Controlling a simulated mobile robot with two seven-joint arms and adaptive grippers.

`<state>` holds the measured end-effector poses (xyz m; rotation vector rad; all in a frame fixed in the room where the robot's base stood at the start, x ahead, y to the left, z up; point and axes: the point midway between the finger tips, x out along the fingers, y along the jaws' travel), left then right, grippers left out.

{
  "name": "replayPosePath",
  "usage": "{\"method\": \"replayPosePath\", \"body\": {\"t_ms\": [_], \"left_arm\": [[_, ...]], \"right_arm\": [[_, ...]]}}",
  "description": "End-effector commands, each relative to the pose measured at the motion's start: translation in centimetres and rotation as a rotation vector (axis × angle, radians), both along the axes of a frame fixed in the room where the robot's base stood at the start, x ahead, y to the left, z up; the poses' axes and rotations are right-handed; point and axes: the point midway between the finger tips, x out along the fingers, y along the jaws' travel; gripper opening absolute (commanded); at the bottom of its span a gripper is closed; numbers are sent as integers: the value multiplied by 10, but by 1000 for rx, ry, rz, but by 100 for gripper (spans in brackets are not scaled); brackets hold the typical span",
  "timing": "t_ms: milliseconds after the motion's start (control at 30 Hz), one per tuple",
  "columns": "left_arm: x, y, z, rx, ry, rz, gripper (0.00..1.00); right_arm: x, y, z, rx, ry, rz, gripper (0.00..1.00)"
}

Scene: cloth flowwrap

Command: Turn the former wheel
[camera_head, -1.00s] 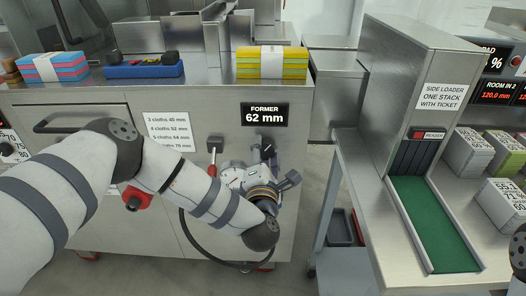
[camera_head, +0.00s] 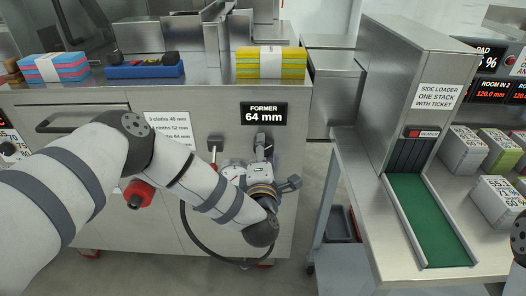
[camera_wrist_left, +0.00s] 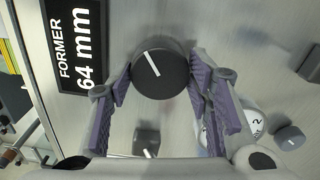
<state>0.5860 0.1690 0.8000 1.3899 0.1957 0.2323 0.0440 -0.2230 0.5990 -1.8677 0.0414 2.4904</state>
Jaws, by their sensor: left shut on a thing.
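The former wheel is a round dark knob (camera_wrist_left: 160,72) with a white pointer line, on the steel cabinet front in the left wrist view. The two purple-padded fingers of my left gripper (camera_wrist_left: 160,84) are shut on its sides. In the head view my left gripper (camera_head: 263,158) is at the cabinet front below the display and largely hides the knob. The black former display (camera_head: 264,113) reads 64 mm; it also shows in the left wrist view (camera_wrist_left: 78,45). My right gripper is not in view.
A cloth-size label (camera_head: 168,131) is left of the display, partly behind my arm. A lever (camera_head: 215,145) stands beside my gripper. Yellow cloths (camera_head: 272,53) lie on top. At right is a side loader with a green belt (camera_head: 428,220) and several wrapped stacks (camera_head: 462,150).

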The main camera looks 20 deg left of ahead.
Motion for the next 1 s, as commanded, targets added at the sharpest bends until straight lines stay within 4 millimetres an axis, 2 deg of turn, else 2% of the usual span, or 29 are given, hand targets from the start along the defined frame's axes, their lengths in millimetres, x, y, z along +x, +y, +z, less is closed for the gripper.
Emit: {"method": "replayPosePath", "body": {"t_ms": [100,133,200,533,800,1000], "left_arm": [[0,1,0,0,-1,1,18],[0,1,0,0,-1,1,50],[0,0,0,0,0,1,66],[-3,-1,0,-1,1,0,66],[-54,-16,-1,-2,3,-3,66],[-72,-20,0,-1,0,1,66]], "right_arm": [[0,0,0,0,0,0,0],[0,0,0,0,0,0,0],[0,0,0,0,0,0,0],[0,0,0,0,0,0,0],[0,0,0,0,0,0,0],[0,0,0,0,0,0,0]]}}
